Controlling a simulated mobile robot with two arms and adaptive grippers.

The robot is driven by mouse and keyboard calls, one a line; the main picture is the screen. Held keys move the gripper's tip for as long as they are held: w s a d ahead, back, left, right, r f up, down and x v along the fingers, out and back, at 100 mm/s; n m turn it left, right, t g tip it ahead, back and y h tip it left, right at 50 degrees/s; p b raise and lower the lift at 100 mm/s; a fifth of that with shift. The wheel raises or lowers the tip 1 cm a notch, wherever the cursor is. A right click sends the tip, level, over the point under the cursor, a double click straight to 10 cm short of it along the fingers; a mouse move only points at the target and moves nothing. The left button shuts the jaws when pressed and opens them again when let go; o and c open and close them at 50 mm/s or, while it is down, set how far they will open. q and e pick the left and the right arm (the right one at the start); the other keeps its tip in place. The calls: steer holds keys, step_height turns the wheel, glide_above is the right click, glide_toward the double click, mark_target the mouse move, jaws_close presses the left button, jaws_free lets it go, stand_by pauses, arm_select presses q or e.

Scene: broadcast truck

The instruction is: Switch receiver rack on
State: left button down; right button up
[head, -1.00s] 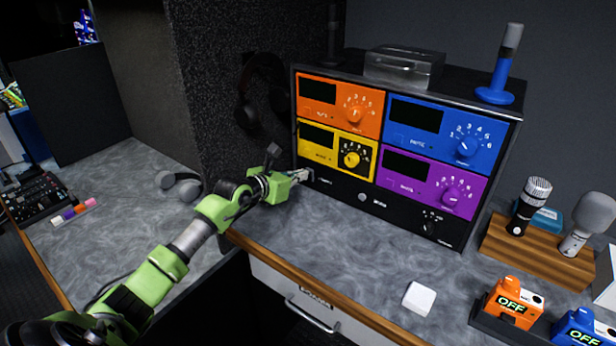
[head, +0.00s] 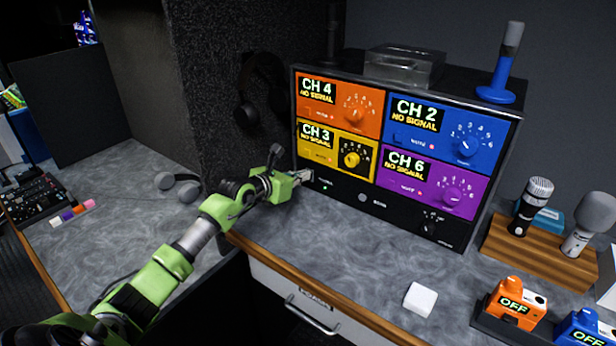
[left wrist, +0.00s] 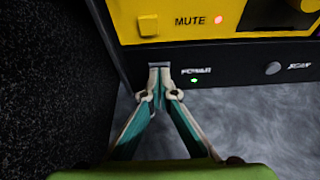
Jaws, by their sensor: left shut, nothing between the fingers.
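The receiver rack (head: 345,192) stands on the counter with orange, blue, yellow and purple modules. Its displays are lit and read CH 4, CH 2, CH 3 and CH 6, each with NO SIGNAL. My left gripper (head: 305,176) is shut and empty, its tips at the lower left of the rack's black bottom strip. In the left wrist view the fingertips (left wrist: 160,82) meet at the POWER switch (left wrist: 159,67), mostly hiding it; contact is hard to tell. A green light (left wrist: 194,80) glows under the POWER label. My right gripper is out of view.
A dark padded wall (head: 215,100) with hanging headphones (head: 245,105) stands close left of the rack. A white block (head: 420,299), orange and blue OFF packs and a wooden microphone stand (head: 530,250) are to the right.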

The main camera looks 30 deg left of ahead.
arm_select(q)
steer(key=shift+r+p+v, duration=0.2)
steer(key=shift+p+v, duration=0.75)
steer(key=shift+v, duration=0.2)
steer(key=p+v, duration=0.3)
steer(key=v, duration=0.1)
steer(key=shift+s, duration=0.3)
